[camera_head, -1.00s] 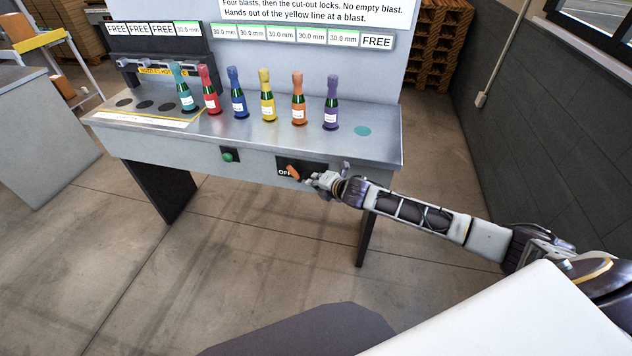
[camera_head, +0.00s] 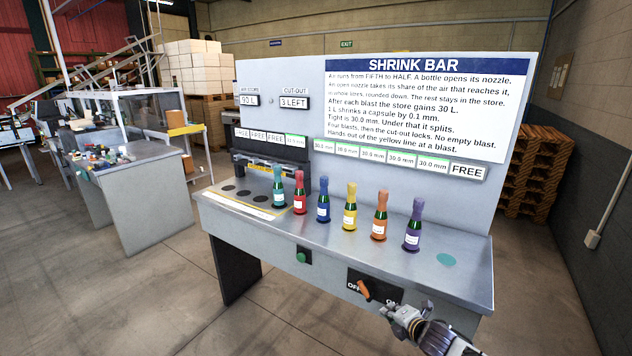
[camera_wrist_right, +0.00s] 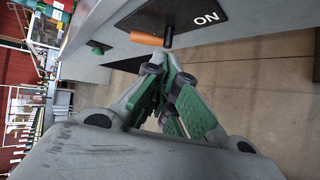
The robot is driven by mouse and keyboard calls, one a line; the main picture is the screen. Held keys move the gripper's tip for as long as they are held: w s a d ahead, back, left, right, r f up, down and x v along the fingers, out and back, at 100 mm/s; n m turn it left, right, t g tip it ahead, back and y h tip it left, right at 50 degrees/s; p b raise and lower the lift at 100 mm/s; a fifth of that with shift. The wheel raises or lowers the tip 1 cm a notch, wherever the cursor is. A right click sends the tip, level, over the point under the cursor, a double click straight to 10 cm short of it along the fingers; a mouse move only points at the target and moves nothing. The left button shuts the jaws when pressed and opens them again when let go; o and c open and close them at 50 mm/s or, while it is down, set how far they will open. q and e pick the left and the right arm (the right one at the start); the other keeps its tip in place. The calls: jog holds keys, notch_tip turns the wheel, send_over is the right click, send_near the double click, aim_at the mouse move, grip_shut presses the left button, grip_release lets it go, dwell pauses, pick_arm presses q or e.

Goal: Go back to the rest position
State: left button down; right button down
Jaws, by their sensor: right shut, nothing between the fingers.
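My right gripper (camera_head: 391,313) is shut and empty, low in the head view. It is just right of and below the orange switch knob (camera_head: 364,290) on the bench front. In the right wrist view the shut fingers (camera_wrist_right: 168,80) are apart from the knob (camera_wrist_right: 148,39), with the ON mark (camera_wrist_right: 206,19) beyond. In the head view the knob leans up and left, on the OFF side. The left gripper is out of view.
Several foil-topped bottles stand on the steel bench (camera_head: 330,238), including a teal one (camera_head: 279,190) by the yellow line and a purple one (camera_head: 412,233). A green button (camera_head: 302,257) is on the front. The cut-out sign (camera_head: 294,103) reads 3 LEFT. Floor ahead is clear.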

jog(key=s+d+f+m+g+h, duration=0.1)
jog(key=s+d+f+m, duration=0.2)
jog(key=f, duration=0.6)
jog(key=s+d+f+m+g+h, duration=0.1)
jog(key=d+f+m, duration=0.25)
jog(key=f, duration=0.55)
jog(key=s+d+f+m+g+h, duration=0.1)
jog(key=s+d+f+m+g, duration=0.15)
jog(key=s+f+m, duration=0.95)
jog(key=s+a+f+m+g, duration=0.1)
jog(key=s+a+f+g, duration=0.1)
jog(key=s+f, duration=0.5)
jog(key=s+a+f+m+g, duration=0.1)
jog(key=s+f, duration=0.7)
jog(key=s, duration=1.2)
jog(key=s+a+f+m+g, duration=0.1)
jog(key=s+a+f+g, duration=0.2)
jog(key=s+f, duration=0.5)
jog(key=s+a, duration=0.1)
jog(key=s, duration=0.5)
jog(key=shift+s+a, duration=0.25)
jog(key=shift+a, duration=0.15)
